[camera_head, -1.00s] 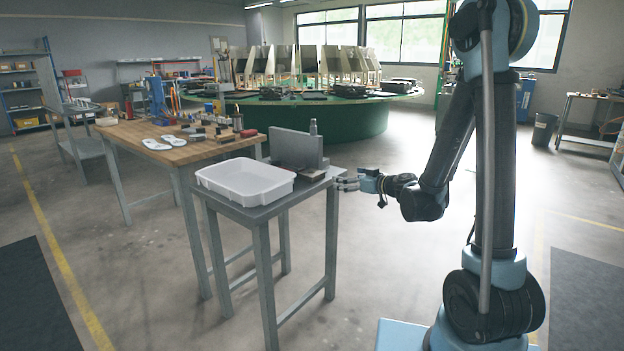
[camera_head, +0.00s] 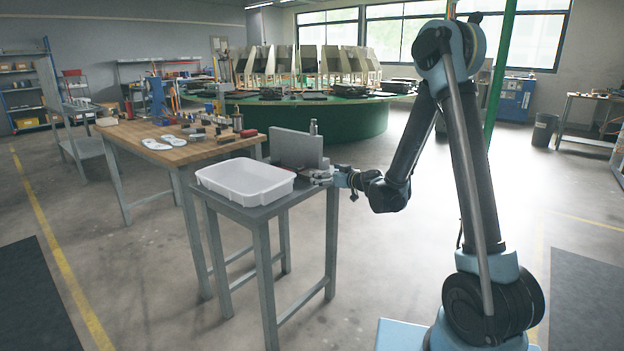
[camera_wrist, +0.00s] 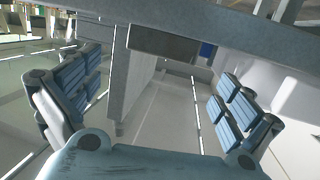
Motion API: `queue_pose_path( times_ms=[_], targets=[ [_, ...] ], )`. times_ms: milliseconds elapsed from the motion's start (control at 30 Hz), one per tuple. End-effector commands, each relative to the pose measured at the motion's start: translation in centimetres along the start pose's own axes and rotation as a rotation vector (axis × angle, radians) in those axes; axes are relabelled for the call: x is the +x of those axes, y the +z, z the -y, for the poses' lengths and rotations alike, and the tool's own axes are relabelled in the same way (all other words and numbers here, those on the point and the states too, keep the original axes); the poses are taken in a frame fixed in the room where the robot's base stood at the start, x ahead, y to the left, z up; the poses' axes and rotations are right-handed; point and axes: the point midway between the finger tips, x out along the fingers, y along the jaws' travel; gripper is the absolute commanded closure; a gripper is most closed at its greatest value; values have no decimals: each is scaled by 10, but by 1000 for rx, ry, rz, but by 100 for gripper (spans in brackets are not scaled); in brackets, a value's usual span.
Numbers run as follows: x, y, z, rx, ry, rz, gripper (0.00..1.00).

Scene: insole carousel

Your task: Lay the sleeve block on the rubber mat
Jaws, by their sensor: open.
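My gripper (camera_head: 322,177) is at the right edge of the small grey table, beside the upright grey panel. In the wrist view its padded fingers stand wide apart, and the space between the fingers (camera_wrist: 160,78) is empty. A dark rectangular block (camera_wrist: 163,42), perhaps the sleeve block, shows ahead of that space at the table's edge; I cannot tell its identity for sure. In the head view the gripper hides most of that corner. I cannot make out the rubber mat with certainty in either view.
A white tray (camera_head: 245,191) fills the front left of the small grey table (camera_head: 262,211). An upright grey panel (camera_head: 297,149) and a small bottle (camera_head: 313,128) stand behind the gripper. A wooden workbench (camera_head: 180,152) with tools is to the left. Open floor lies to the right.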

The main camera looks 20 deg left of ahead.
Motion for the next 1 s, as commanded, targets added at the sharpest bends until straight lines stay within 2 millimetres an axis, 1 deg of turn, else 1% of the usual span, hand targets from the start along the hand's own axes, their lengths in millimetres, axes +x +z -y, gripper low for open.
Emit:
queue_pose_path(
  times_ms=[167, 233, 533, 633, 800, 967, 1000],
  targets=[
    [7, 0, 0, -1, 0, 0, 1],
    [13, -1, 0, -1, 0, 0, 1],
    [51, -2, 0, 0, 0, 0, 1],
    [55, -2, 0, 0, 1, 0, 1],
    [54, -2, 0, 0, 1, 0, 1],
    [54, -2, 0, 0, 0, 0, 37],
    [54, -2, 0, 0, 0, 0, 46]
  ],
)
